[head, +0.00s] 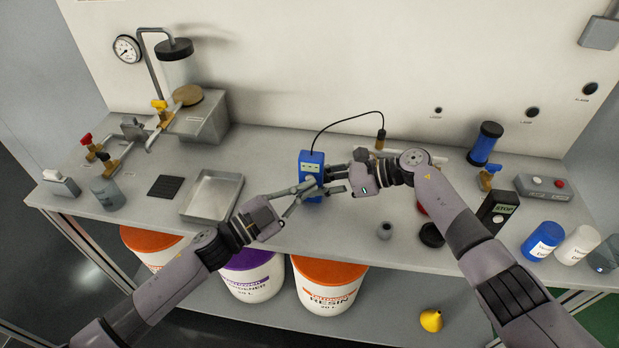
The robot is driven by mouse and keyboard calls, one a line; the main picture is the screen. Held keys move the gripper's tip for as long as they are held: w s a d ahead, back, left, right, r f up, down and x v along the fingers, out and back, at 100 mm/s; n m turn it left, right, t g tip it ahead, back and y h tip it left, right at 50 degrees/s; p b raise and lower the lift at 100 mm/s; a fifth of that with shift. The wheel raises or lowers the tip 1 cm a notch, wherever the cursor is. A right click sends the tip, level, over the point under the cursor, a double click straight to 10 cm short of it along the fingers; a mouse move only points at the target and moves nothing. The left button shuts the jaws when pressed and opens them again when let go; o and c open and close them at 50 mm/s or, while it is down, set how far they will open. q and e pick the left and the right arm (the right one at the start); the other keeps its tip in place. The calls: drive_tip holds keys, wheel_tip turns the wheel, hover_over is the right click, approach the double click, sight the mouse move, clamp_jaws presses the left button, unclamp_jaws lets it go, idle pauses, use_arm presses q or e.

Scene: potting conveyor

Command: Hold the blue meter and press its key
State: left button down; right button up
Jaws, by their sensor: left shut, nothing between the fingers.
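The blue meter (312,160) is at the middle of the bench, with a small display near its top and a black cable rising from it. My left gripper (312,188) is shut and empty. Its fingertips are in front of the meter's lower part and hide some of it; I cannot tell whether they touch the key, which I cannot make out. My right gripper (331,179) is at the meter's right side, with its fingers reaching to the casing. Whether they are closed on it is unclear at this size.
The cable leads to a brass-tipped probe (380,135) behind my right gripper. A metal tray (236,181) lies to the left. A small grey cup (384,231) and a black disc (432,235) are at the front right. A black timer (497,210) and bottles stand farther right.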

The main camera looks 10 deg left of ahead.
use_arm(q)
drive_tip(key=shift+w, duration=0.5)
idle(0.6)
idle(0.3)
drive_tip(key=shift+s, duration=0.8)
drive_tip(key=shift+s, duration=0.1)
drive_tip(key=shift+s, duration=2.45)
use_arm(e)
drive_tip(key=o, duration=1)
drive_tip(key=shift+o, duration=0.2)
